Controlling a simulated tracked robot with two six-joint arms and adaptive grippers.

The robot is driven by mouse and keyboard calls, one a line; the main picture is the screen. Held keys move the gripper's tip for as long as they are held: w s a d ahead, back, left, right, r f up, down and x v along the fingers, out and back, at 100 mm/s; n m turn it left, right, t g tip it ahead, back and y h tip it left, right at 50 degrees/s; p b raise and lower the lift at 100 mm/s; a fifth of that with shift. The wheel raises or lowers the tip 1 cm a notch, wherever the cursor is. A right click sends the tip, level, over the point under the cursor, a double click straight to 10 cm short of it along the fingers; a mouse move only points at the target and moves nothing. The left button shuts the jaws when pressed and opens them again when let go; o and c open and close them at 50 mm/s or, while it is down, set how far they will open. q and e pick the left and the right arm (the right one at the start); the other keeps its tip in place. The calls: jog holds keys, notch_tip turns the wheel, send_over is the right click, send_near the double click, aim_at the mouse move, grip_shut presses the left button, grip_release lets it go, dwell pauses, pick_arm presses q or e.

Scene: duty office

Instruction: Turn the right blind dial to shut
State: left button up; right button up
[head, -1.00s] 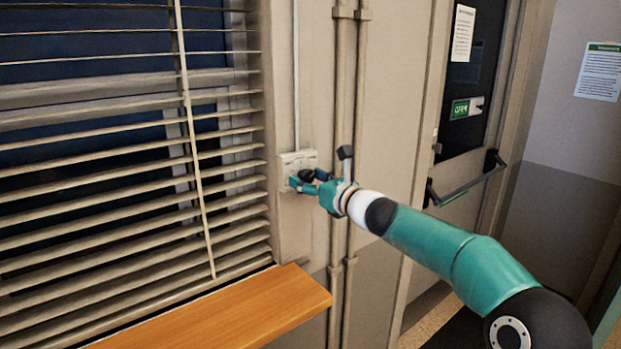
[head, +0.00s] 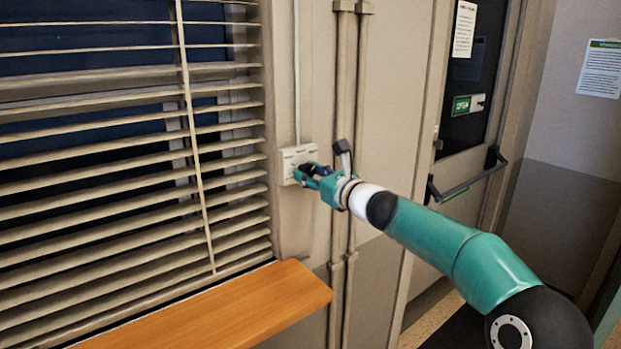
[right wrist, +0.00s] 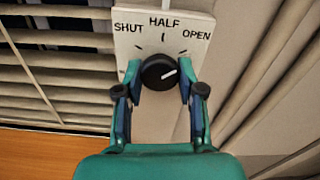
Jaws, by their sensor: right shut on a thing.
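The right blind dial is a black round knob (right wrist: 156,77) on a white wall plate (right wrist: 163,22) marked SHUT at left, HALF at top and OPEN at right. The knob's white line points right and slightly up, to the OPEN side. My right gripper (right wrist: 159,72) is shut on the knob, one finger on each side. In the head view the right gripper (head: 306,173) reaches the plate (head: 296,154) from the right and hides most of the knob. The window blind (head: 95,187) has tilted slats with dark gaps between them. My left gripper is not in view.
A wooden sill (head: 225,305) juts out below the blind. Vertical pipes (head: 342,100) run up the wall just right of the plate, behind my right gripper. A door with a push bar (head: 467,187) stands farther right.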

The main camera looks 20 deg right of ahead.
jog(key=n+b, duration=0.3)
jog(key=n, duration=0.2)
jog(key=shift+f, duration=0.15)
jog(key=n+b, duration=0.2)
jog(key=n, duration=0.3)
jog(key=shift+n+b, duration=0.3)
jog(key=shift+n, duration=0.1)
jog(key=n+b, duration=0.2)
jog(key=n, duration=0.4)
jog(key=shift+w+f+b, duration=0.1)
jog(key=shift+f+b, duration=0.05)
jog(key=shift+b, duration=0.15)
jog(key=n+b, duration=0.1)
jog(key=n, duration=0.4)
jog(key=shift+a+b, duration=0.1)
jog(key=shift+b, duration=0.2)
jog(key=shift+n, duration=0.4)
jog(key=o, duration=1.1)
jog(key=shift+o, duration=0.2)
jog(key=shift+r, duration=0.25)
jog(key=shift+r, duration=0.1)
